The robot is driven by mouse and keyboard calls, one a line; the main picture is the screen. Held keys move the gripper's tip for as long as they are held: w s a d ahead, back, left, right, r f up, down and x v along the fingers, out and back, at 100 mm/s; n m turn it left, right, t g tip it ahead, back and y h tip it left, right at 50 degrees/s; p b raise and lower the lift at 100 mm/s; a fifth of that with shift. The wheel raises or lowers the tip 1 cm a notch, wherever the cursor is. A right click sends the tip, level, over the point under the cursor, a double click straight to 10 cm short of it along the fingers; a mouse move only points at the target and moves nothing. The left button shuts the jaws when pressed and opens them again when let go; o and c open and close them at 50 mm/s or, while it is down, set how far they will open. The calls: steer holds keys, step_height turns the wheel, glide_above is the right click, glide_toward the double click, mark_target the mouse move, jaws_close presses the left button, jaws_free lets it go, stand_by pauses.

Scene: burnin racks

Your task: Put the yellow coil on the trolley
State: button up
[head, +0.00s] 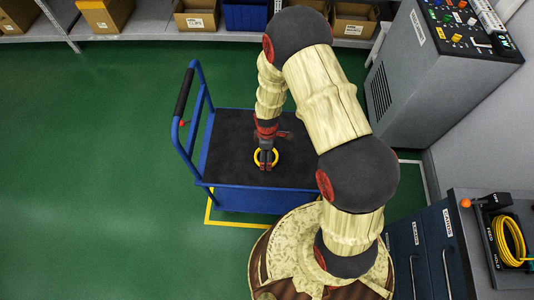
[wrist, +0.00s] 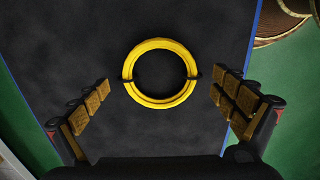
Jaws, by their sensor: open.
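The yellow coil (head: 256,157) is a ring with two dark ties, and it also shows whole in the wrist view (wrist: 160,102). It appears to lie flat on the dark deck of the blue trolley (head: 225,130); the deck fills most of the wrist view (wrist: 220,40). My gripper (head: 266,166) is over the coil. In the wrist view my gripper (wrist: 160,92) has its padded fingers spread wide, one on each side of the coil and apart from it. Nothing is between the fingers that I can see held.
A second yellow coil (head: 500,240) lies in a dark tray on the bench (head: 460,213) at right. A grey control cabinet (head: 420,80) stands at upper right. Shelves with boxes (head: 197,17) line the back. The green floor (head: 100,150) at left is clear.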

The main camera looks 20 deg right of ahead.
step_height(320, 180, up, 38)
steer(key=s+d+m+t+p, duration=0.1)
steer(key=s+m+t+p, duration=0.25)
steer(key=m, duration=0.35)
steer(key=s+d+r+m+t, duration=0.1)
steer(key=s+r+m, duration=0.5)
steer(key=s+r, duration=0.8)
steer(key=shift+t, duration=0.55)
steer(key=shift+r, duration=0.1)
